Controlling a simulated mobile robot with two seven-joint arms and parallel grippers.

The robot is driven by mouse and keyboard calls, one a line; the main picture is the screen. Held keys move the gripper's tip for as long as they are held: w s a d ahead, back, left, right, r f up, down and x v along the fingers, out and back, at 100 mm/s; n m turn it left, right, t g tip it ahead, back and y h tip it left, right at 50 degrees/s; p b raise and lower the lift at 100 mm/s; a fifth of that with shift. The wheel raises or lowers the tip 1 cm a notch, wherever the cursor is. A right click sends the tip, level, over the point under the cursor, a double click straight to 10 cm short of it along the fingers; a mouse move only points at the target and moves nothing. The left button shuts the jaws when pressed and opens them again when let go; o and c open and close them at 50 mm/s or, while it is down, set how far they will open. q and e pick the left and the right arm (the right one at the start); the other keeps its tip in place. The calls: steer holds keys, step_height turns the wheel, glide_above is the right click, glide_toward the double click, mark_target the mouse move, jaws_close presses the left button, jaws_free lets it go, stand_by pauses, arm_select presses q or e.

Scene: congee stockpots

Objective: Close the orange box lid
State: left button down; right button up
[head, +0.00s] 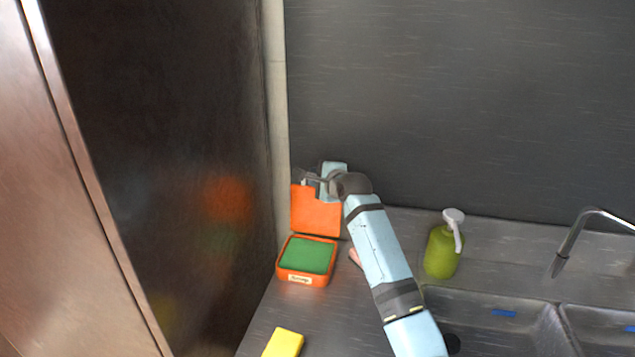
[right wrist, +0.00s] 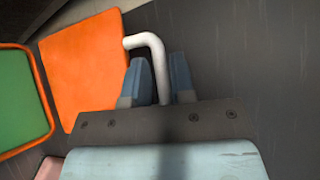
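The orange box (head: 288,277) stands open on the counter beside the tall metal panel, with a green sponge-like block (head: 308,255) inside. Its orange lid (head: 316,211) stands upright at the back; the lid also shows in the right wrist view (right wrist: 84,68). A white bent handle (right wrist: 147,41) sticks out from the lid's edge. My right gripper (head: 308,180) is at the lid's top edge. My left gripper is not in view.
A yellow block (head: 284,343) lies on the counter in front of the box. A pinkish object (head: 355,257) is partly hidden by my right arm. A green soap bottle (head: 441,252), a sink (head: 500,325) and a faucet (head: 583,232) are to the right.

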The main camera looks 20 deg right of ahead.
jaws_close()
steer(key=s+a+f+n+t+p, duration=0.2)
steer(key=s+a+t, duration=0.1)
steer(key=s+a, duration=0.3)
steer(key=shift+s+a+n+p, duration=0.25)
steer(key=shift+s+n+p, duration=0.1)
steer(key=shift+s, duration=1)
